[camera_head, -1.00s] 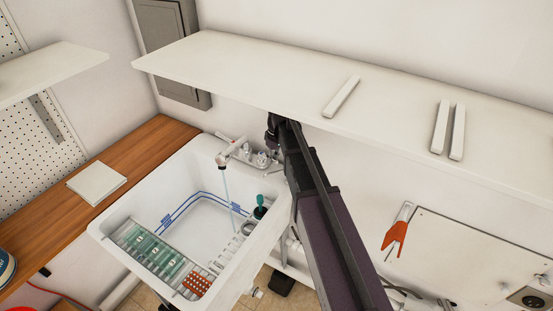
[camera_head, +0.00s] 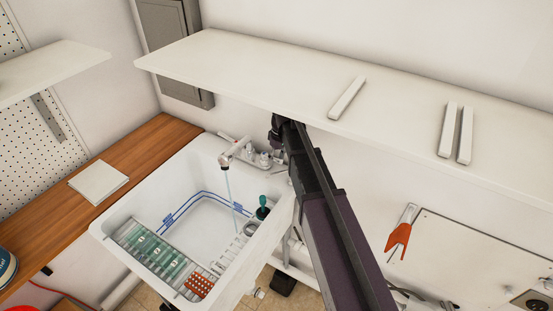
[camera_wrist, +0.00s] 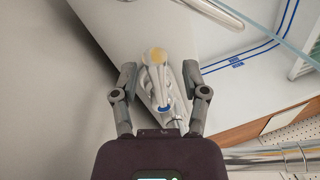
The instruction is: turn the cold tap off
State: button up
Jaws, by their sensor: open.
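The tap's spout (camera_head: 236,150) stands at the sink's back rim, and a thin stream of water (camera_head: 228,185) falls from it into the white sink (camera_head: 107,222). Small tap handles (camera_head: 262,159) sit right of the spout. In the wrist view, my gripper (camera_wrist: 158,72) is open, one finger on each side of a pale metal tap fitting (camera_wrist: 157,82) with a yellowish round end. A blue mark (camera_wrist: 163,109) shows low on that fitting. I cannot tell whether the fingers touch it. In the head view my arm and the shelf hide the gripper's tips.
A white shelf (camera_head: 240,65) overhangs the back of the sink, close above my arm. The sink holds a rack of green-topped items (camera_head: 160,252) and a dark green-handled tool (camera_head: 263,205). A wooden counter (camera_head: 150,145) lies left. An orange-ended tool (camera_head: 399,237) hangs right.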

aim_at(275, 160)
jog(key=shift+r, duration=0.1)
grip_shut()
jog(key=shift+r+p, duration=1.1)
jog(key=shift+p, duration=0.1)
jog(key=shift+r, duration=0.3)
jog(key=shift+s+p, duration=0.1)
jog(key=shift+p, duration=0.2)
